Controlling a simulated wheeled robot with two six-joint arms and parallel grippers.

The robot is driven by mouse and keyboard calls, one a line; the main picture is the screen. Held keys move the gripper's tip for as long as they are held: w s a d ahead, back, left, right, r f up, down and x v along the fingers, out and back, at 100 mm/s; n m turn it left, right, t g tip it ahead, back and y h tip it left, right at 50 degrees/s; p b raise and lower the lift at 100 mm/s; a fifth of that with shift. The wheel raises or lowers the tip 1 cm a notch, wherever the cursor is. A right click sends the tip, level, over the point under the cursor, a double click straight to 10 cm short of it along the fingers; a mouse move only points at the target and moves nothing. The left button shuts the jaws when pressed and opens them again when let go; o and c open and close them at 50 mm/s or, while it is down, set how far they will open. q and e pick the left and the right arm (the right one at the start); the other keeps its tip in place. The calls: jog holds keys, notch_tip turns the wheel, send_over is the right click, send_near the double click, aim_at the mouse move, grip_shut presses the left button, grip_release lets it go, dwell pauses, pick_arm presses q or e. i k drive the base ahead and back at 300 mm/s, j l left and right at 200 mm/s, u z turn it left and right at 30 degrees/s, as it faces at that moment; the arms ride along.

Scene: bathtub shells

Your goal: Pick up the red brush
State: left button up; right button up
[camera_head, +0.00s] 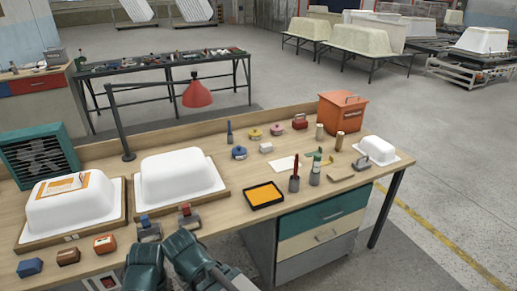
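A red brush (295,170) stands upright with its handle up, in or on a small dark holder (294,185), right of the yellow tray on the wooden workbench (225,229). Its lower end is hidden. My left gripper (149,231) and my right gripper (187,217) are close together over the front edge of the bench, below the middle white shell. Both are well to the left of the brush and apart from it. Blue and red patches show at their tips; I cannot tell whether the fingers are open or shut.
A black-rimmed yellow tray (264,195) lies left of the brush. A green-topped bottle (315,170) stands close on its right. White shells (180,177) fill the left side. A red lamp (197,95) overhangs the back. An orange box (342,112) stands behind.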

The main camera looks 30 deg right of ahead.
aim_at(295, 172)
jog(key=z, duration=1.25)
jog(key=u, duration=1.4)
jog(key=z, duration=1.4)
jog(key=i+j, duration=0.1)
jog(key=j, duration=0.2)
jog(key=i+j, duration=0.15)
jog(key=j, duration=0.2)
jog(key=i+j+z, duration=0.1)
jog(key=j, duration=0.2)
jog(key=i+j, duration=0.1)
jog(key=j, duration=0.25)
